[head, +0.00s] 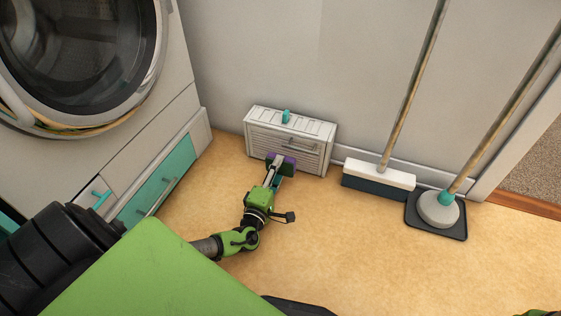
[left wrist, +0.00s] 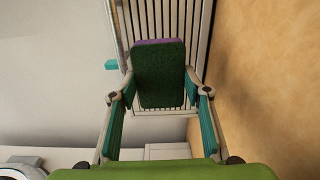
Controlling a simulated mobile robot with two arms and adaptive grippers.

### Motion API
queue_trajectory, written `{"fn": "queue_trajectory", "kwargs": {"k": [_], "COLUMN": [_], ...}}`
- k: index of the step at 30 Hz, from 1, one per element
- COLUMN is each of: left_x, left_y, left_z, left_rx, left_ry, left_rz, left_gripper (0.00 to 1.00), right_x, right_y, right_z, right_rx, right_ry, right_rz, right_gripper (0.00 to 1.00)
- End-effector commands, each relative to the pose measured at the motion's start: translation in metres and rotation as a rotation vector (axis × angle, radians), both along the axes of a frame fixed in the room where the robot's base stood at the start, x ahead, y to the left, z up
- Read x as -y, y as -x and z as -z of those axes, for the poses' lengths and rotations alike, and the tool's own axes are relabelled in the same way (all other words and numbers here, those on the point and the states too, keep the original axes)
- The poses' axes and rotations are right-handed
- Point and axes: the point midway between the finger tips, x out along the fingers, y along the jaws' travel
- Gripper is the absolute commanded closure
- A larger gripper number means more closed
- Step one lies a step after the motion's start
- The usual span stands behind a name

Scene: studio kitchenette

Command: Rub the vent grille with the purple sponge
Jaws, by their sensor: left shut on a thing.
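The vent grille (head: 262,140) is a white slatted box low against the wall, with a teal knob on top and a handle on its front. In the left wrist view its slats (left wrist: 192,25) show behind the sponge. My left gripper (head: 275,172) is shut on the purple sponge (head: 288,162), in front of the grille's lower front. In the left wrist view the sponge's dark green face (left wrist: 158,78) is toward me, with a purple edge at the top, between the two fingers. The sponge looks close against the slats; I cannot tell whether it touches.
A washing machine (head: 150,85) with a teal drawer (head: 160,185) stands at the left. A broom (head: 378,178) and a mop-like tool on a dark tray (head: 460,233) stand right of the grille. The floor (head: 350,250) in front is clear.

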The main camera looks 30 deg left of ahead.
Motion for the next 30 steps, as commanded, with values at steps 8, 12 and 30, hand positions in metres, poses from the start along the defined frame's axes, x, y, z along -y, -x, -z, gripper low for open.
{"fn": "queue_trajectory", "kwargs": {"k": [8, 12, 30], "left_x": [0.002, 0.002, 0.009], "left_y": [0.005, 0.006, 0.035], "left_z": [0.0, 0.0, 0.0], "left_rx": [0.0, 0.0, 0.0], "left_ry": [0.0, 0.0, 0.0], "left_rz": [0.002, 0.002, 0.001], "left_gripper": [0.73, 0.73, 0.73], "right_x": [0.0, 0.0, 0.0], "right_y": [0.0, 0.0, 0.0], "right_z": [-0.002, -0.003, -0.016], "right_rx": [0.0, 0.0, 0.0], "right_ry": [0.0, 0.0, 0.0], "right_rz": [0.0, 0.0, 0.0], "right_gripper": [0.62, 0.62, 0.62]}}
